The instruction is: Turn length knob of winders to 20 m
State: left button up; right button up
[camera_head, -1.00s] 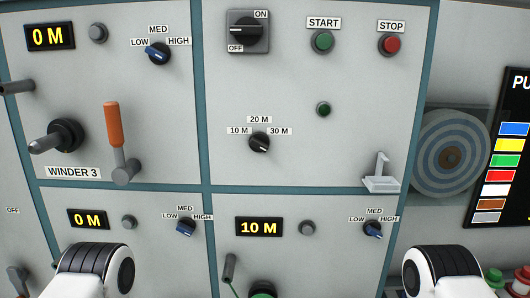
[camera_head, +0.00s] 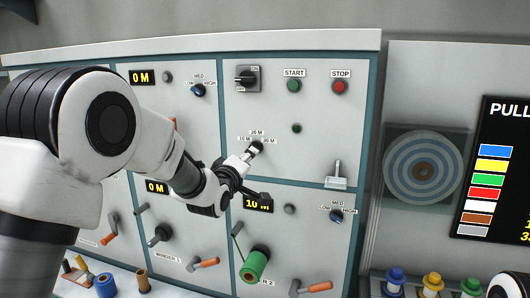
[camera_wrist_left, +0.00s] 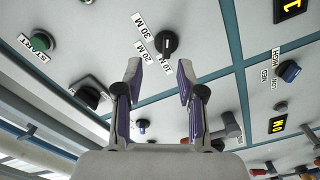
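The length knob (camera_head: 257,147) is a small black knob on the upper middle panel, with 10 M, 20 M and 30 M labels around it. In the left wrist view the knob (camera_wrist_left: 167,42) is just beyond the fingertips. Which label its pointer faces is hard to tell. My left gripper (camera_head: 252,152) reaches to the knob from the lower left and partly covers it. In the left wrist view the gripper (camera_wrist_left: 159,70) is open, its fingers apart with nothing between them.
The ON/OFF switch (camera_head: 247,79), green START button (camera_head: 294,86) and red STOP button (camera_head: 340,87) are above the knob. A grey lever (camera_head: 337,174) is to the lower right. A green spool (camera_head: 255,265) sits below. My left arm hides much of the left panels.

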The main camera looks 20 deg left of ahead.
pick_arm(q)
jog(key=p, duration=0.2)
send_near(258, 144)
jog(key=w+a, duration=0.2)
jog(key=w, duration=0.1)
jog(key=w+d+p, duration=0.2)
jog(key=w, duration=0.1)
jog(key=shift+d, duration=0.1)
jog(key=shift+w, duration=0.15)
jog(key=shift+w+a+f, duration=0.35)
jog(key=shift+a+f, duration=0.05)
jog(key=shift+a, duration=0.05)
jog(key=shift+w+a, duration=0.1)
jog(key=shift+a, duration=0.05)
jog(key=shift+c, duration=0.7)
jog(key=c, duration=0.5)
jog(key=shift+d, duration=0.2)
grip_shut()
pick_arm(e)
jog(key=r, duration=0.1)
jog(key=w+a+r, duration=0.1)
jog(key=r, duration=0.2)
jog(key=shift+w+a+r, duration=0.15)
jog(key=shift+r, duration=0.1)
